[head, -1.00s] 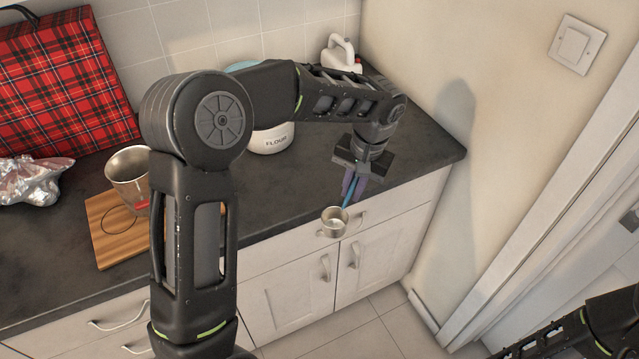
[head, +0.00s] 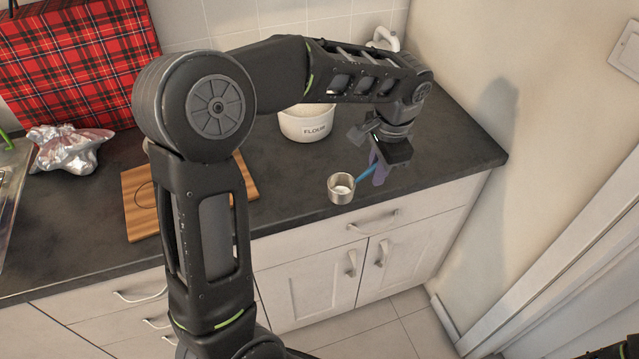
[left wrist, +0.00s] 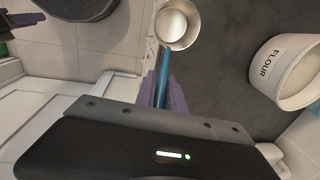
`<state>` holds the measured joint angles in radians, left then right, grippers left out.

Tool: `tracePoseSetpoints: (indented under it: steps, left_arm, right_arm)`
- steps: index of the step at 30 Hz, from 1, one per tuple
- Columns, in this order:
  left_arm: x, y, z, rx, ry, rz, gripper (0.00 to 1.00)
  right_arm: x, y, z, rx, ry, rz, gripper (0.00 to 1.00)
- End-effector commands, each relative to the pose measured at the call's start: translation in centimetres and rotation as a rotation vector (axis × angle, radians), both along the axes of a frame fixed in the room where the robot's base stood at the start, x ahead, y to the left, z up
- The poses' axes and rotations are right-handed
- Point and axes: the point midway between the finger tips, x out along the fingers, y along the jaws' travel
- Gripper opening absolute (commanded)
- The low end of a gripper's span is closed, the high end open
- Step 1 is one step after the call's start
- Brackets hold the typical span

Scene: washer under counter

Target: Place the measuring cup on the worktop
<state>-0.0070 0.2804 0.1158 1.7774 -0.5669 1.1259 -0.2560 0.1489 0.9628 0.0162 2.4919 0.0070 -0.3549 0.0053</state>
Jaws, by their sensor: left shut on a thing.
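The measuring cup (head: 341,188) is a small metal cup with a blue handle and something white inside. It appears over the front edge of the dark worktop (head: 440,165) in the head view. My left gripper (head: 378,166) is shut on the blue handle, with its purple fingers on either side. The cup (left wrist: 178,24) also shows in the left wrist view, just beyond my left gripper (left wrist: 162,92), with its opening facing the camera. I cannot tell whether the cup touches the worktop.
A white flour container (head: 306,124) stands behind the cup. A wooden board (head: 138,205), crumpled foil (head: 68,150) and a red plaid bag (head: 70,65) are to the left. The worktop around the cup is clear. A wall (head: 540,110) bounds the right side.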

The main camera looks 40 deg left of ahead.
Motion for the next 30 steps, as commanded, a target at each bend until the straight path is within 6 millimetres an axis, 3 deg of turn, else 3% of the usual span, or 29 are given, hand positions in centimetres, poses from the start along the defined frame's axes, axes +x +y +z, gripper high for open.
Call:
tracePoseSetpoints:
  steps: [6, 15, 21, 30]
  left_arm:
    - [-2.1, 3.2, 2.4, 0.001, -0.005, -0.516, 0.00]
    - [-5.1, 5.9, 5.4, 0.002, -0.001, -1.159, 0.00]
    - [-6.1, 6.6, 6.3, 0.001, 0.001, -1.378, 0.00]
    - [-6.3, 6.7, 6.5, 0.001, 0.003, -1.418, 0.00]
  right_arm:
    - [0.2, 0.1, -1.6, 0.004, -0.006, 0.001, 0.36]
    - [0.4, 0.2, -2.9, 0.007, -0.011, 0.004, 0.36]
    - [0.4, 0.2, -3.2, 0.009, -0.013, 0.004, 0.36]
    - [0.4, 0.2, -3.1, 0.009, -0.014, 0.004, 0.36]
